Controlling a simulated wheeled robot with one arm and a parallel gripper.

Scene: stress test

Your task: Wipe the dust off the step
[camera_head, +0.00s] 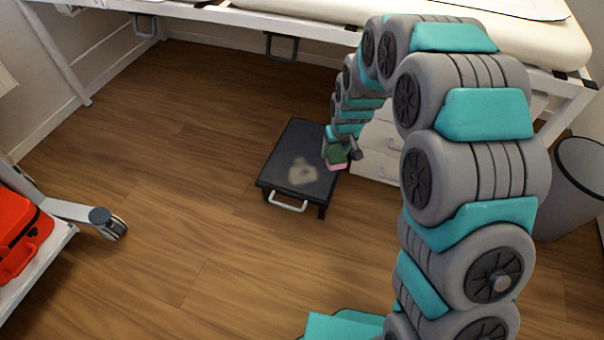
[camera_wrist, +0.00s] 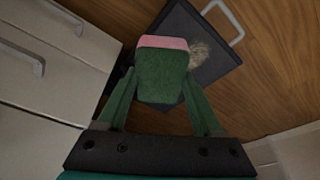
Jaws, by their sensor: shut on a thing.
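My gripper (camera_head: 338,152) is shut on a green sponge with a pink face (camera_wrist: 164,75). The sponge is at the step's right edge in the head view, to the right of the dust. I cannot tell whether it touches the step.
A white drawer unit (camera_head: 376,165) stands close to the right of the step. A grey bin (camera_head: 574,190) is at the far right. A cart with a red case (camera_head: 20,235) is at the left. The bed (camera_head: 215,17) spans the back. Floor in front of the step is clear.

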